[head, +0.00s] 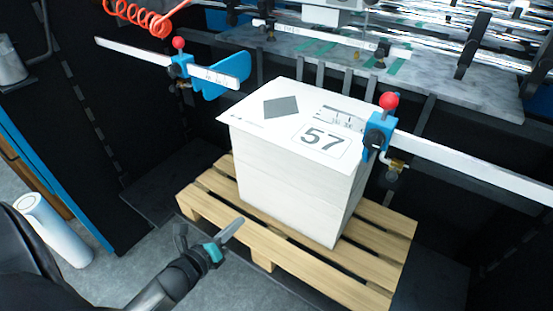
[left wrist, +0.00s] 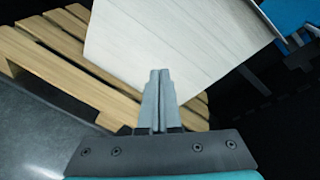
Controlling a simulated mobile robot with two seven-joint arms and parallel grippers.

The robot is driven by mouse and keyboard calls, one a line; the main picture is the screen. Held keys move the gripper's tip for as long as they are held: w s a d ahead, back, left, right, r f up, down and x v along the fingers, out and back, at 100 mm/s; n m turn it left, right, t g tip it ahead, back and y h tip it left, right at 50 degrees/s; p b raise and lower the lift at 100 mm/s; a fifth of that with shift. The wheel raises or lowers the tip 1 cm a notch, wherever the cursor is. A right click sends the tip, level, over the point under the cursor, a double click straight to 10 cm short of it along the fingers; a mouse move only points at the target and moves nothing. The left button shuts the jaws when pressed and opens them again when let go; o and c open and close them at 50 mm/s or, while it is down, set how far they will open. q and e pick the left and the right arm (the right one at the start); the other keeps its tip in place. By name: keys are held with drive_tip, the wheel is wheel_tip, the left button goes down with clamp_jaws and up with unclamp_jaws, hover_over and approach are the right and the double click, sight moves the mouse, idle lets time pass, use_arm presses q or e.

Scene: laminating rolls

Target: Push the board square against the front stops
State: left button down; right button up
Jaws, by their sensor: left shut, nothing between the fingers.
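The board (head: 290,122) is the white top sheet, printed with a grey diamond and the number 57. It lies on a tall white stack (head: 285,185), and its left corner sticks out past the stack. A blue stop with a red knob (head: 180,66) stands off the board's far left side. Another blue stop with a red knob (head: 376,132) is at its right edge; I cannot tell whether they touch. My left gripper (head: 238,224) is shut and empty, low in front of the stack. In the left wrist view its fingertips (left wrist: 160,75) point toward the stack's side (left wrist: 200,40). My right gripper is out of view.
The stack stands on a wooden pallet (head: 215,206), which also shows in the left wrist view (left wrist: 70,60). White rails (head: 470,168) carry the stops. A grey machine bed (head: 300,55) and shiny rollers lie behind. A red coiled hose (head: 138,14) hangs at top left.

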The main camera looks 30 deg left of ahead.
use_arm(q)
wheel_tip(320, 180, up, 12)
drive_tip(key=w+m+t+h, duration=0.2)
drive_tip(key=m+t, duration=0.1)
drive_tip(key=m, duration=0.6)
approach(294, 139)
drive_tip(key=shift+w+f+h, duration=0.15)
drive_tip(key=shift+w+h, duration=0.15)
drive_tip(key=shift+w, duration=0.9)
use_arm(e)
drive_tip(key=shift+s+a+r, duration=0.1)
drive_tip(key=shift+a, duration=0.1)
use_arm(q)
drive_tip(key=w, duration=0.1)
drive_tip(key=w+b, duration=0.1)
drive_tip(key=shift+w+d, duration=0.2)
drive_tip(key=shift+w, duration=0.15)
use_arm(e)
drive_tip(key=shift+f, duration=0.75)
use_arm(q)
drive_tip(key=shift+a, duration=0.1)
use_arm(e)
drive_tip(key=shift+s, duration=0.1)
